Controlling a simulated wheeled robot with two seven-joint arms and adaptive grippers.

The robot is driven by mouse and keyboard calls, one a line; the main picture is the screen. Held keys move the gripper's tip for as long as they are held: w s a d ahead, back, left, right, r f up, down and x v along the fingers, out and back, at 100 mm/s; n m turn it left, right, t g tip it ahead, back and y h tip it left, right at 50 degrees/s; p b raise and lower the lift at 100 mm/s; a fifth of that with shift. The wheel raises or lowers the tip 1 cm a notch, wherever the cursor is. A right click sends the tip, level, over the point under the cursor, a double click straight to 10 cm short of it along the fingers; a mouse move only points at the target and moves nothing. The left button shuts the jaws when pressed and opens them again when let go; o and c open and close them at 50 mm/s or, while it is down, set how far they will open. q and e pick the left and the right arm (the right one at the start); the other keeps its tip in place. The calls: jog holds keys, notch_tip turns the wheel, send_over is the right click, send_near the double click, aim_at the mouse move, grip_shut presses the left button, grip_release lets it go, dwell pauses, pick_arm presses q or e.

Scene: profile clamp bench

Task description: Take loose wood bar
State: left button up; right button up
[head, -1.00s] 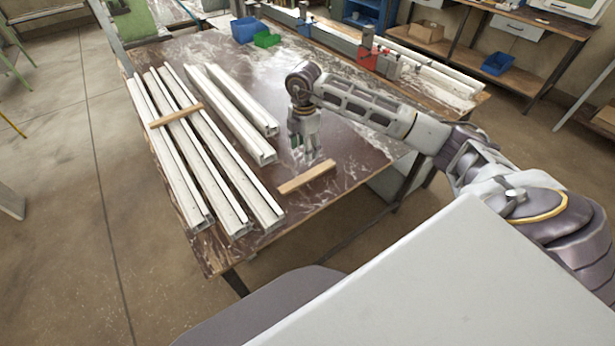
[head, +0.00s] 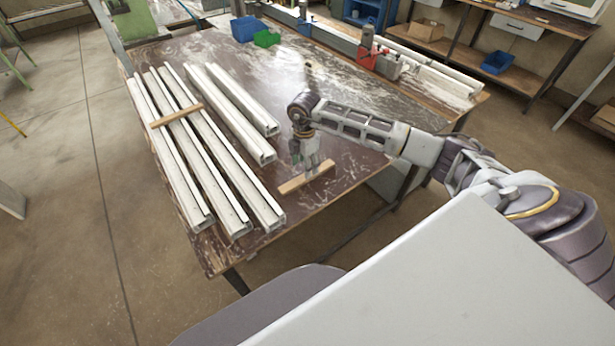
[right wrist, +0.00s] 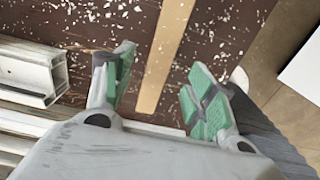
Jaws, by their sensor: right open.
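The loose wood bar (head: 306,179) lies flat on the brown bench near its front edge, right of the white profiles. It also shows in the right wrist view (right wrist: 166,55), running between the two green-padded fingertips. My right gripper (head: 309,170) points down at the bar and is open, its fingers on either side of it. I cannot tell whether the fingers touch the bar. The right gripper's fingers also show in the right wrist view (right wrist: 158,88). My left gripper is not in view.
Several white profiles (head: 185,150) lie left of the gripper, with a second wood bar (head: 177,115) across some of them. A blue bin (head: 245,29), a green bin (head: 267,39) and a red clamp (head: 367,50) stand at the back. The bench's middle is mostly clear.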

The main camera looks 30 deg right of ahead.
jog(key=shift+d+f+p, duration=0.15)
jog(key=shift+f+p, duration=0.45)
jog(key=shift+f, duration=2)
jog(key=c, duration=1.1)
jog(key=shift+r+b, duration=0.7)
jog(key=shift+r, duration=4.35)
